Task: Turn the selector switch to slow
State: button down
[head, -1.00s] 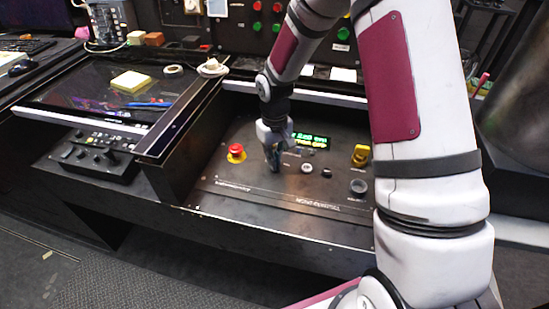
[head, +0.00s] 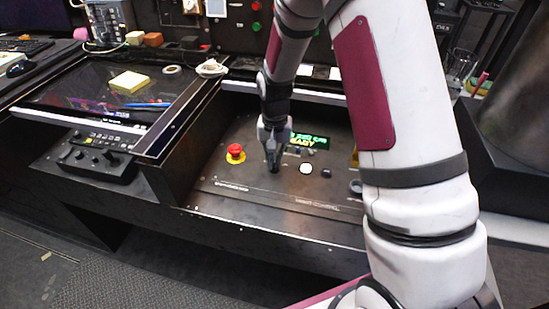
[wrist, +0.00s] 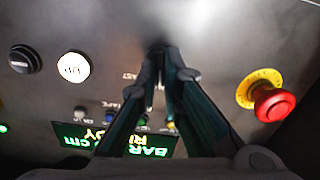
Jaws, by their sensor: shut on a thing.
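My gripper (head: 273,166) points down at the dark control panel (head: 240,192), between the red button and the white button. In the wrist view its fingertips (wrist: 163,68) are close together around a small dark knob (wrist: 157,49), which looks like the selector switch. The fingers hide most of it, so I cannot tell which way it points. A label that seems to read "FAST" shows beside the fingers. The green display (head: 308,140) shows text; "READY" can be read in part, also in the wrist view (wrist: 70,138).
A red mushroom button (head: 235,151) on a yellow collar is left of my gripper. A lit white button (head: 306,168) and a black button (head: 326,173) are to its right. My arm covers the panel's right part. A side console (head: 95,160) stands left.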

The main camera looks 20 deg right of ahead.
aim_at(275, 162)
jog(key=shift+m, duration=0.7)
jog(key=c, duration=1.7)
grip_release()
notch_tip(275, 162, up, 12)
